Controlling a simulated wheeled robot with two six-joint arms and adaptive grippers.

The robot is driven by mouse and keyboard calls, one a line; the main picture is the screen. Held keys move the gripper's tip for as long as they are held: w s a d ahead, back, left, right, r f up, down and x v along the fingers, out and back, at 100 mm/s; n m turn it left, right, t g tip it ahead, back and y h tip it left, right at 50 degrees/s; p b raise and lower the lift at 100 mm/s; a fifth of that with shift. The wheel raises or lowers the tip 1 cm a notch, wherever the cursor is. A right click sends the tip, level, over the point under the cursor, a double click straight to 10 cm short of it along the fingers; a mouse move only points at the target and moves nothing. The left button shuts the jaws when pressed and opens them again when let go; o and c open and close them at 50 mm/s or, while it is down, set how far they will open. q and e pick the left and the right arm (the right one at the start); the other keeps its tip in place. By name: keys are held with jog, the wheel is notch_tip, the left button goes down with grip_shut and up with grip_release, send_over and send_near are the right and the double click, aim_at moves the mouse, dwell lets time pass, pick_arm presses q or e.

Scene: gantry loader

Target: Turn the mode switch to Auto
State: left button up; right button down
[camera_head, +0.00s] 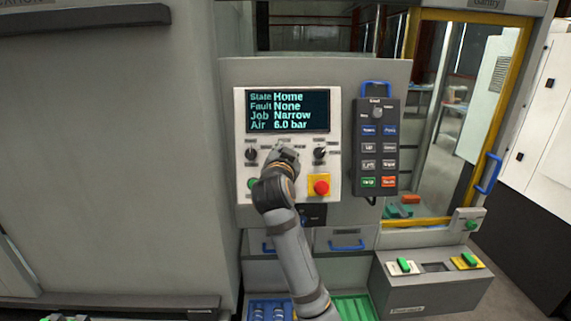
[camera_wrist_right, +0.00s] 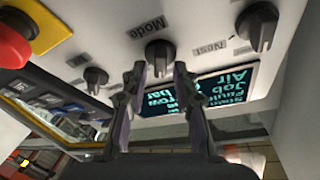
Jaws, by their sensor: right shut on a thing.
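The mode switch (camera_wrist_right: 160,53) is a dark rotary knob on the light control panel (camera_head: 242,120), with the word "Mode" beside it in the upside-down right wrist view. My right gripper (camera_wrist_right: 159,70) has its fingers on both sides of this knob and is shut on it. In the head view my right gripper (camera_head: 283,153) is at the panel's middle, below the display, and hides the mode switch. The knob's pointer direction and the Auto mark cannot be read. My left gripper is not in view.
The display (camera_head: 288,110) reads Home, None, Narrow, 6.0 bar. Dark knobs flank the gripper, one at left (camera_head: 251,154) and one at right (camera_head: 320,153). A red stop button (camera_head: 321,187) sits below right. A button pendant (camera_head: 377,150) hangs to the right.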

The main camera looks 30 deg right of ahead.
jog(key=m+b, duration=0.1)
jog(key=m+g+b, duration=0.1)
jog(key=m+b, duration=0.1)
jog(key=m, duration=0.1)
jog(key=shift+f+h, duration=0.3)
jog(key=shift+s+d+m+g+b, duration=0.1)
jog(key=shift+m+g+b, duration=0.9)
jog(key=shift+m, duration=0.8)
jog(key=shift+r+m, duration=0.1)
jog(key=shift+m, duration=0.2)
jog(key=c, duration=1.4)
grip_release()
notch_tip(320, 180, up, 10)
